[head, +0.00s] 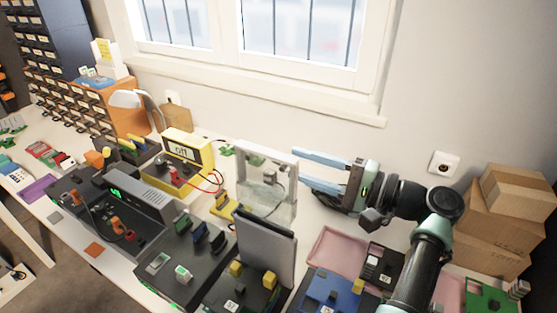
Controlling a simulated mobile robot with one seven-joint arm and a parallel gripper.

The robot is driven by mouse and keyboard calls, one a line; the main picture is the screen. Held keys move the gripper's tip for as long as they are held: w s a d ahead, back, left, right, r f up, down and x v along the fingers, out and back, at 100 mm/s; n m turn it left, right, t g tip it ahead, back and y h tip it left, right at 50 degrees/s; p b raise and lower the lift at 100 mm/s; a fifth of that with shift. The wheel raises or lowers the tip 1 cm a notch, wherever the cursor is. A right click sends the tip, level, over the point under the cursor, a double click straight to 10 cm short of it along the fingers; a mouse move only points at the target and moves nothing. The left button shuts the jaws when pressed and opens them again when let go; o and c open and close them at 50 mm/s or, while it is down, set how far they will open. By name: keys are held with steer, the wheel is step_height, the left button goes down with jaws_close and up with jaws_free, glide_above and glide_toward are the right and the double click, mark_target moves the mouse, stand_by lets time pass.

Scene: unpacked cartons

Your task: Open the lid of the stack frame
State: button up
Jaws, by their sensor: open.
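A pale grey, partly see-through upright frame (241,174), which looks like the stack frame, stands near the middle of the bench. I cannot tell its lid apart from its body at this size. My gripper (297,168) is just right of the frame, its two long blue fingers pointing left and spread apart with nothing between them. The fingertips are close to the frame's right edge; I cannot tell whether they touch it. A grey upright panel (256,254) stands in front of the frame and hides part of its lower area.
A yellow meter (187,146) with red leads stands left of the frame. Dark modules (187,254) crowd the front left. A pink tray (334,246) and a blue board (330,289) lie under my arm. Cartons (490,235) are stacked at right, beside the wall.

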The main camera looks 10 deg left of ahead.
steer(key=v, duration=0.5)
steer(key=shift+b, duration=0.35)
